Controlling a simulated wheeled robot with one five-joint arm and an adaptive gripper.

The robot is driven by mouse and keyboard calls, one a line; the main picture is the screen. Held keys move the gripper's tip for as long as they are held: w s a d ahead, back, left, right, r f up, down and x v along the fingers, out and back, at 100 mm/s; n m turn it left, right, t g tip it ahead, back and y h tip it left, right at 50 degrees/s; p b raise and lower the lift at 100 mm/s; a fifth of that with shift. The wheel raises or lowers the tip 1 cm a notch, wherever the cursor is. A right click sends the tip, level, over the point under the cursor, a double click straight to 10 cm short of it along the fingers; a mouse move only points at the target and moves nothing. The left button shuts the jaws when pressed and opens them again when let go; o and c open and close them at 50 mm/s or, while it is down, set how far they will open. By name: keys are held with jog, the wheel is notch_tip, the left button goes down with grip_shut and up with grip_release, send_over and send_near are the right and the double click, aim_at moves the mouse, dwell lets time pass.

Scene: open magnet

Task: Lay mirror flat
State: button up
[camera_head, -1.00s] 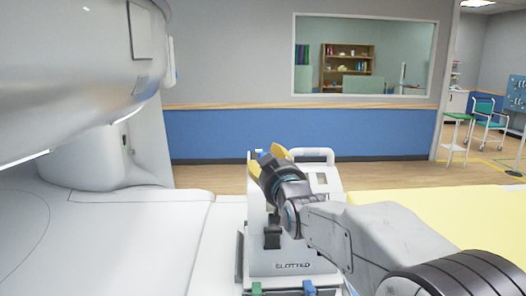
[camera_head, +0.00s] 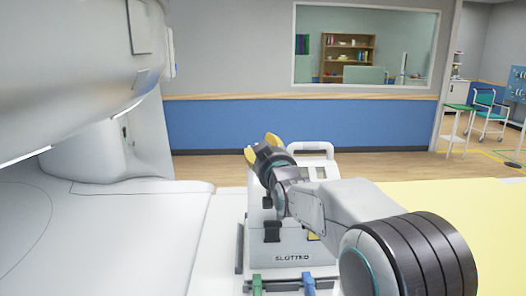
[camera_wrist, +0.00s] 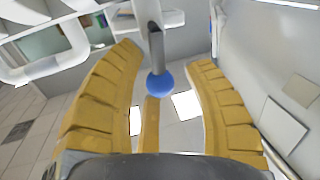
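My gripper (camera_head: 263,148) is above the white unit marked "SLOTTED" (camera_head: 292,250), with its yellow fingertips pointing up and away. In the wrist view its two yellow fingers (camera_wrist: 166,56) stand apart. A blue ball-shaped knob (camera_wrist: 159,86) on a grey rod (camera_wrist: 156,48) shows between them, with visible gaps on both sides. No clear finger contact with the knob shows. I cannot surely pick out the mirror in either view; my arm covers part of the white unit.
A green handle (camera_head: 257,284) and a blue handle (camera_head: 308,286) are at the unit's front. A large white scanner (camera_head: 70,70) fills the left above a white table (camera_head: 120,235). A yellow surface (camera_head: 470,225) lies right. Open floor is behind.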

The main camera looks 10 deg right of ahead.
grip_shut()
jog(key=b, duration=0.4)
jog(key=shift+f+n, duration=0.2)
jog(key=shift+n, duration=0.1)
jog(key=shift+a+r+b, duration=0.15)
jog(key=shift+r+b, duration=0.1)
jog(key=shift+b, duration=0.6)
jog(key=shift+o, duration=0.6)
grip_release()
jog(key=s, duration=1.2)
